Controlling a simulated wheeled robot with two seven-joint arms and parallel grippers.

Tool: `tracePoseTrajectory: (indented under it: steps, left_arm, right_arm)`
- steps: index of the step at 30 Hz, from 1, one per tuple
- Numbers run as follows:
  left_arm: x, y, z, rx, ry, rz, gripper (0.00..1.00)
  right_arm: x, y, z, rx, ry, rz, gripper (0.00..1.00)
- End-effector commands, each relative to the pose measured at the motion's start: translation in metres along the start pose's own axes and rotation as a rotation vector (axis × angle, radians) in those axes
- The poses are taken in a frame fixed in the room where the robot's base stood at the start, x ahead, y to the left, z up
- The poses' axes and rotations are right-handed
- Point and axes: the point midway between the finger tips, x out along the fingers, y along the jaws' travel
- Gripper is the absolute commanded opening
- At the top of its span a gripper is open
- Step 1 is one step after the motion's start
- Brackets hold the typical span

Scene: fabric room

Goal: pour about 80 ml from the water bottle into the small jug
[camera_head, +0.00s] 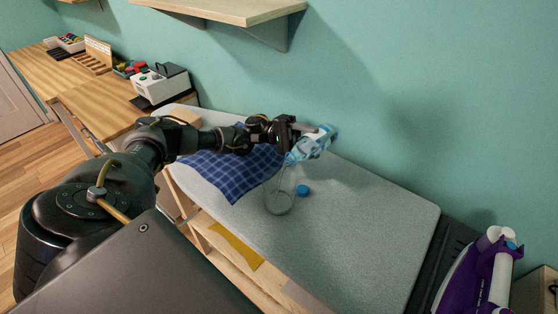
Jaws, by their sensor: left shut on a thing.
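My left gripper (300,131) is shut on the water bottle (318,143), a clear and blue bottle. The bottle is held above the ironing board, steeply tilted, with its lower end pointing down and left. The small jug (280,198) is clear glass and stands upright on the grey board. The bottle's lower end is at the jug's upper part in the picture; I cannot tell whether they touch. Any water stream or level in the jug is too faint to tell. A blue cap (303,190) lies on the board just right of the jug. My right gripper is not in view.
A blue checked cloth (232,172) lies left of the jug on the ironing board (365,220). A purple and white iron (480,275) stands at the right end. A wall shelf (225,10) hangs above. The board right of the cap is clear.

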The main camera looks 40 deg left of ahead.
Motion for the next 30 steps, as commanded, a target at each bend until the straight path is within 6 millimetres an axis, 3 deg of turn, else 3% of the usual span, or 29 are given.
tracePoseTrajectory:
  steps: [30]
  left_arm:
    - [0.0013, 0.0049, 0.0000, 0.041, -0.011, 0.000, 0.21]
  right_arm:
    - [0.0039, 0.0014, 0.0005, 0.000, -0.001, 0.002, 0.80]
